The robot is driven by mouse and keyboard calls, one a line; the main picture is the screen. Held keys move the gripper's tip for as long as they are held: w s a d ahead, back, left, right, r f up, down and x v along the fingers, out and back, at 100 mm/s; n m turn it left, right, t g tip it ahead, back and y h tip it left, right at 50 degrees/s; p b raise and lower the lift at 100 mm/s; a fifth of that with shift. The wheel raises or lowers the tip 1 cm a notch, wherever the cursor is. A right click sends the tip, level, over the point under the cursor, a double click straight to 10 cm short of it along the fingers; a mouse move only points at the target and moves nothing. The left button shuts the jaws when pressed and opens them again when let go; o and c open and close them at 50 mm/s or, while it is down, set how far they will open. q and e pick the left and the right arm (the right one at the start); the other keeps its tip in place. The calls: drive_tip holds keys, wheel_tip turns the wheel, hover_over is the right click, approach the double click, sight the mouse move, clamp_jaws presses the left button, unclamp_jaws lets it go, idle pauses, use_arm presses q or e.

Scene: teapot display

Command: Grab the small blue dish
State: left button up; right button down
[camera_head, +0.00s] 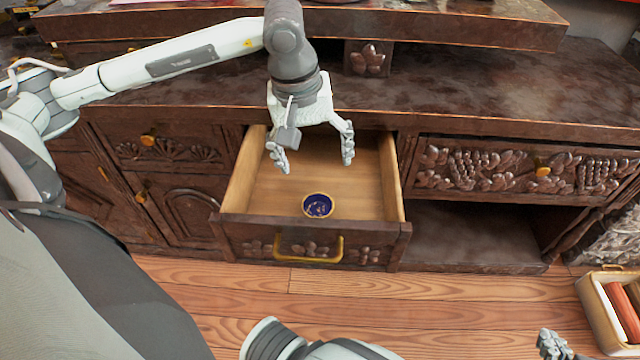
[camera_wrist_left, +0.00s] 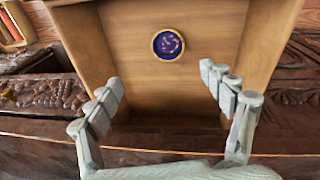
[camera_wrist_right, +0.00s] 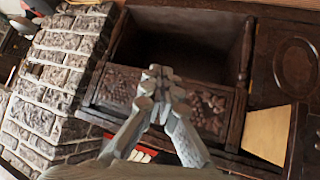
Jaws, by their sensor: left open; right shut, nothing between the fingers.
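The small blue dish (camera_head: 318,205) is round with a gold rim and sits on the floor of the open drawer (camera_head: 237,185), near the drawer's front. It also shows in the left wrist view (camera_wrist_left: 168,44), beyond the fingertips. My left gripper (camera_head: 312,165) is open and empty, above the back part of the drawer and apart from the dish. In the left wrist view its fingers (camera_wrist_left: 165,85) stand wide on either side. My right gripper (camera_wrist_right: 160,72) is shut and empty. It shows at the lower right of the head view (camera_head: 555,345), away from the drawer.
The carved dark cabinet (camera_head: 480,100) overhangs the drawer's back. The drawer has a gold handle (camera_head: 310,250) and wooden side walls. A closed carved drawer (camera_head: 520,172) is to the right. A box (camera_head: 600,310) with red items stands on the wooden floor at right.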

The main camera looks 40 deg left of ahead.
use_arm(q)
wheel_tip(320, 180, down, 3)
drive_tip(key=b, duration=0.1)
use_arm(e)
drive_tip(key=w+a+r+n+t+y+b, duration=0.1)
drive_tip(key=w+a+r+t+y+b, duration=0.15)
drive_tip(key=a+r+t, duration=0.45)
drive_tip(key=w+a+r+t+y+b, duration=0.1)
drive_tip(key=a+r+t+y, duration=0.2)
drive_tip(key=r, duration=0.8)
use_arm(q)
drive_tip(key=b, duration=0.1)
approach(319, 210)
drive_tip(key=shift+w+d+f, duration=0.15)
drive_tip(key=shift+d+f, duration=0.1)
drive_tip(key=shift+d, duration=0.15)
drive_tip(key=f, duration=0.3)
drive_tip(key=f+b, duration=0.1)
drive_tip(key=f, duration=0.1)
drive_tip(key=shift+w+a+f, duration=0.25)
drive_tip(key=shift+w, duration=0.1)
drive_tip(key=shift+w+f, duration=0.15)
drive_tip(key=shift+f, duration=0.35)
drive_tip(key=c, duration=1.1)
use_arm(e)
drive_tip(key=s+r+t+y, duration=0.2)
drive_tip(key=s+r+t, duration=0.2)
drive_tip(key=r, duration=0.5)
drive_tip(key=shift+s+r+t, duration=0.15)
drive_tip(key=shift+t, duration=0.15)
